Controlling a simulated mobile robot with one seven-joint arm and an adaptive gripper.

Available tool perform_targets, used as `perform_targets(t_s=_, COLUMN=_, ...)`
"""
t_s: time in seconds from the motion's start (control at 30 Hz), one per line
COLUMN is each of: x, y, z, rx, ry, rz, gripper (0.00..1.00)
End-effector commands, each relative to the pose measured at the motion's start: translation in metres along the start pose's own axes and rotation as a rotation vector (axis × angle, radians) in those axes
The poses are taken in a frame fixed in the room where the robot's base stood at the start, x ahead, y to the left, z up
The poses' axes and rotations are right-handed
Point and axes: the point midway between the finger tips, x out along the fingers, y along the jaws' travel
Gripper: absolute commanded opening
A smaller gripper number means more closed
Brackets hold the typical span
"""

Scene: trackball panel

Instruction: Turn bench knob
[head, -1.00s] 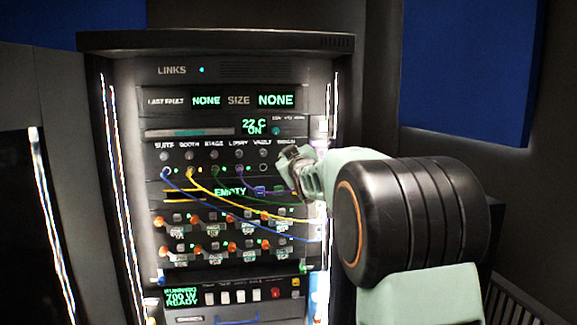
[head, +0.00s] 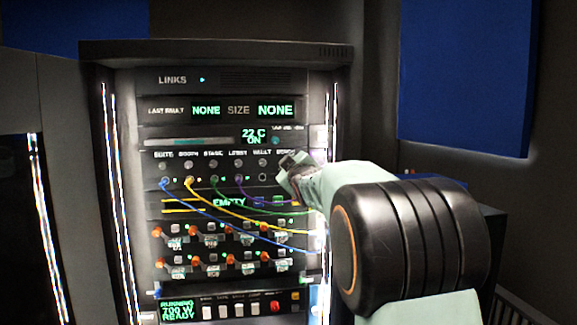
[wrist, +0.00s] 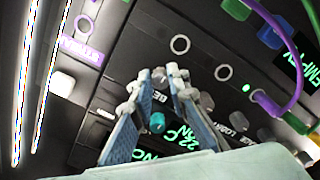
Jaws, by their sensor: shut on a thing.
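The upper panel of the rack has a row of small grey knobs labelled SUITE, BOOTH, STAGE, LOBBY, VAULT and BENCH. My gripper (head: 290,163) is at the right end of this row, just below the BENCH label (head: 286,152), and hides the bench knob in the head view. In the wrist view my gripper (wrist: 168,76) is shut at the panel, its tips on the bench knob, which I can hardly tell from the grey tips. The start of the BENCH label shows between the fingers. The vault knob (head: 263,162) is free beside the gripper.
Blue, yellow, green and purple cables (head: 240,212) droop across the panel below the knobs. The bench socket (wrist: 180,44) and the vault socket (wrist: 222,72) are empty rings close to my fingers. A teal knob (wrist: 157,122) lies between the finger bases in the wrist view.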

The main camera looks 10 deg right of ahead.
Motion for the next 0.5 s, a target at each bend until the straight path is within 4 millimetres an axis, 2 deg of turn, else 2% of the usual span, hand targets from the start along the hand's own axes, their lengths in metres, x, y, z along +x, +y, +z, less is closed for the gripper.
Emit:
perform_targets(t_s=0.03, x=0.0, y=0.0, z=0.0, rx=-0.001, ry=0.0, rz=0.0, gripper=0.0)
perform_targets(t_s=0.07, x=0.0, y=0.0, z=0.0, rx=-0.001, ry=0.0, rz=0.0, gripper=0.18)
perform_targets(t_s=0.2, x=0.0, y=0.0, z=0.0, rx=0.0, ry=0.0, rz=0.0, gripper=0.33)
perform_targets(t_s=0.5, x=-0.0012, y=0.0002, z=-0.0003, rx=0.001, ry=0.001, rz=0.0, gripper=0.33)
